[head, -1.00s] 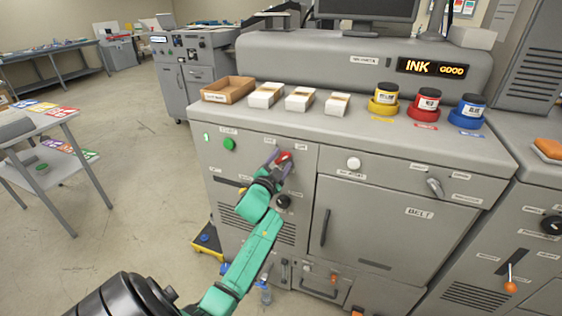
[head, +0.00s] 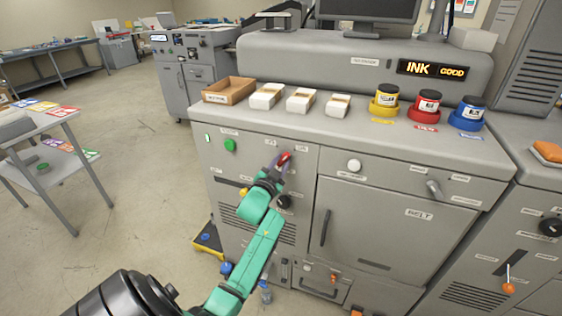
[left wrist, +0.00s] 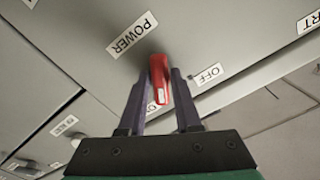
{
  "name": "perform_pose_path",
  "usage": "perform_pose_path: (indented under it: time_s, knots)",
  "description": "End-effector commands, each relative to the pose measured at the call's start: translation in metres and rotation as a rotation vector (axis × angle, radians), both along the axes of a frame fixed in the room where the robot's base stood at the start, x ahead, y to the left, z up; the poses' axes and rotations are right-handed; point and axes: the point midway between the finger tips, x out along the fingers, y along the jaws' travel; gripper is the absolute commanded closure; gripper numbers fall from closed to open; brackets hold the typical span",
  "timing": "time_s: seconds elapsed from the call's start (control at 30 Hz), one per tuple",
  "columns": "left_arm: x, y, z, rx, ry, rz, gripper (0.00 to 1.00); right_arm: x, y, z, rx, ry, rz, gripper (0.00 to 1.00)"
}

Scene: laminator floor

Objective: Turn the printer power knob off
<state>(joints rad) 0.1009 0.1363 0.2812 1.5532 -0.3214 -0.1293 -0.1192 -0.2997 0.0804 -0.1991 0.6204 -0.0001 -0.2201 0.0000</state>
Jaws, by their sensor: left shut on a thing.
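The red printer power knob (head: 285,158) is on the upper front panel of the grey printer (head: 330,130). It also shows in the left wrist view (left wrist: 159,78), beside a POWER label (left wrist: 132,35) and an OFF label (left wrist: 208,75). The OFF label is to the right of the knob there. My left gripper (head: 280,162) is shut on the knob, with one dark purple finger (left wrist: 134,106) on each side of it. The arm covers part of the panel below the knob. My right gripper is not in view.
A green button (head: 230,145) is left of the knob and a black knob (head: 284,201) is just below. A white knob (head: 354,165) is to the right. An open brown tray (head: 229,90), small boxes and ink jars stand on top. The floor at left is mostly clear.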

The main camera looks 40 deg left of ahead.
Motion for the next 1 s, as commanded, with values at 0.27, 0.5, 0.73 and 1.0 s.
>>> perform_pose_path:
  time_s: [0.27, 0.5, 0.73, 1.0]
  knots:
    - [0.000, -0.001, 0.004, -0.242, -0.088, -0.002, 1.00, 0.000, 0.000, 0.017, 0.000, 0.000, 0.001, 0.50]
    - [0.001, -0.001, 0.004, -0.459, -0.163, -0.001, 1.00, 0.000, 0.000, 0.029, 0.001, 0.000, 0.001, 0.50]
    - [0.001, -0.002, 0.005, -0.664, -0.237, -0.001, 1.00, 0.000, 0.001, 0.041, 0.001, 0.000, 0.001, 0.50]
    - [0.001, -0.002, 0.005, -0.904, -0.322, -0.001, 1.00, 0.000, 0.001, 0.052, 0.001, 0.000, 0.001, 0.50]
